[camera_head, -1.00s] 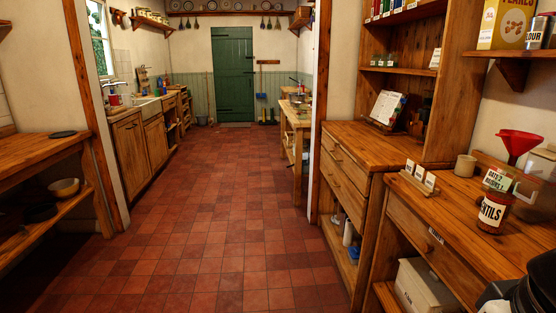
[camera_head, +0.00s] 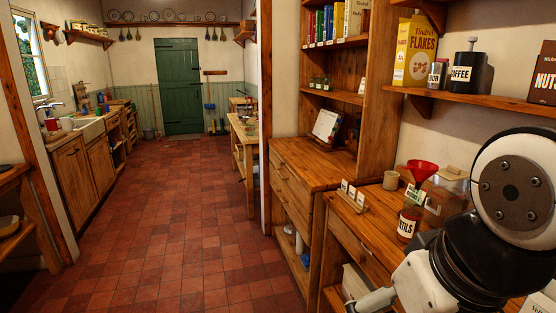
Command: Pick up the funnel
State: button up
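A red funnel (camera_head: 421,170) stands on the wooden counter at the right, behind a labelled jar (camera_head: 409,222). Its wide mouth faces up. Its lower part is hidden by the jar and a label card, so I cannot tell what it rests in. My arm fills the lower right of the view, just right of and in front of the funnel. My gripper's fingers cannot be made out.
A beige mug (camera_head: 391,180) and a small card holder (camera_head: 352,196) stand left of the funnel. A clear container (camera_head: 446,190) is close on its right. A shelf (camera_head: 480,104) with a yellow flakes box (camera_head: 412,50) hangs above. The tiled floor (camera_head: 180,220) is open at the left.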

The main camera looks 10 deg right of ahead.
aim_at(422, 170)
jog(key=z, duration=0.75)
